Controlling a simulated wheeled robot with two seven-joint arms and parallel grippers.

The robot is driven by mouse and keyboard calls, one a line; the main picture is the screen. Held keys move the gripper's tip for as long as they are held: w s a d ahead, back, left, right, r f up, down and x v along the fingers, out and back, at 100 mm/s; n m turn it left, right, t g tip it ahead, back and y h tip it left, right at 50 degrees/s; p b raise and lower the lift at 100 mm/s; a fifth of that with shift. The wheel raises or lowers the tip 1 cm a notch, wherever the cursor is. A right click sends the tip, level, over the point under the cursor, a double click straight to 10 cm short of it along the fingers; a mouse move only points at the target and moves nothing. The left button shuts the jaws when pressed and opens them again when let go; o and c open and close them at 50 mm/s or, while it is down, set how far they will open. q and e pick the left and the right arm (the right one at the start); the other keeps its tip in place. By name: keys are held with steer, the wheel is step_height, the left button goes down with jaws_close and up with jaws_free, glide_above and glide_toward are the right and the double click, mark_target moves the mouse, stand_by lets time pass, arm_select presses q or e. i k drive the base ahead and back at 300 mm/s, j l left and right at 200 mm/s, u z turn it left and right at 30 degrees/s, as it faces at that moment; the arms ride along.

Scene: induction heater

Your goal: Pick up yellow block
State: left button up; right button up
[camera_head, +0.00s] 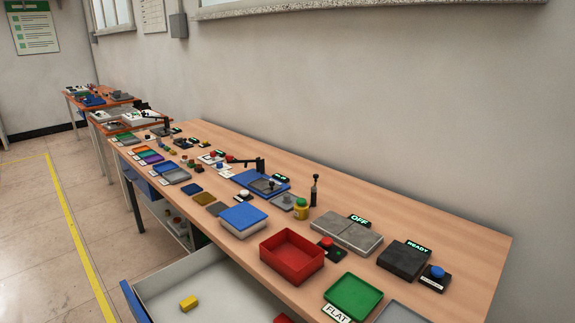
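A small yellow block (189,303) lies on the pale floor of the open drawer (215,285) at the bottom left of the head view. It lies flat, near the drawer's front left part, with clear space around it. Neither of my grippers shows in this view.
The long wooden table (420,205) stands above the drawer. Its near edge carries a red bin (291,256), a blue-lidded box (243,217) and a green tray (353,297). A grey heater plate (347,235) and a dark block (403,260) stand behind. A red piece (284,318) is partly cut off in the drawer.

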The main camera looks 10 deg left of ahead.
mark_target(189, 304)
steer(key=k+j+u, duration=0.1)
steer(key=j+u, duration=0.65)
